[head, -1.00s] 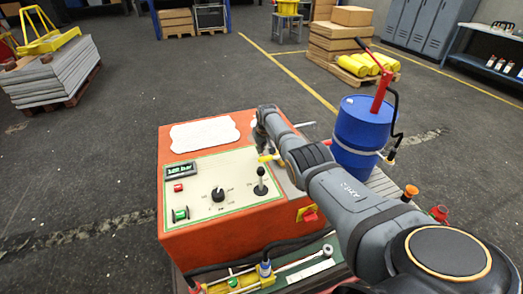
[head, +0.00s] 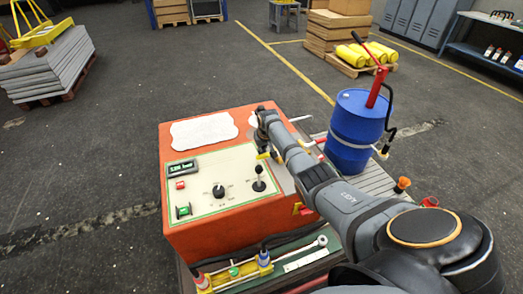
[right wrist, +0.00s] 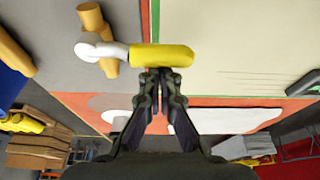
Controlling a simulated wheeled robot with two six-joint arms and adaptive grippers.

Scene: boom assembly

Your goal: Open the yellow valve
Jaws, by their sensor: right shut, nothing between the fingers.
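The yellow valve handle (head: 263,156) sits at the right part of the orange control box, partly hidden by my right wrist. In the right wrist view the yellow lever (right wrist: 163,56) lies sideways across the picture, joined at its left end to a white curved stem (right wrist: 100,48) on a tan pipe fitting. My right gripper (right wrist: 155,75) is shut and empty. Its fingertips are right at the lever's lower edge in that view; I cannot tell whether they touch it. In the head view the right gripper (head: 266,146) is mostly hidden behind its own wrist. My left gripper is not in view.
The orange box (head: 195,238) carries a panel (head: 235,190) with a display, buttons, a knob and a black joystick (head: 259,182). A blue drum (head: 352,140) with a red hand pump (head: 377,85) stands just right of it. Open floor lies to the left.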

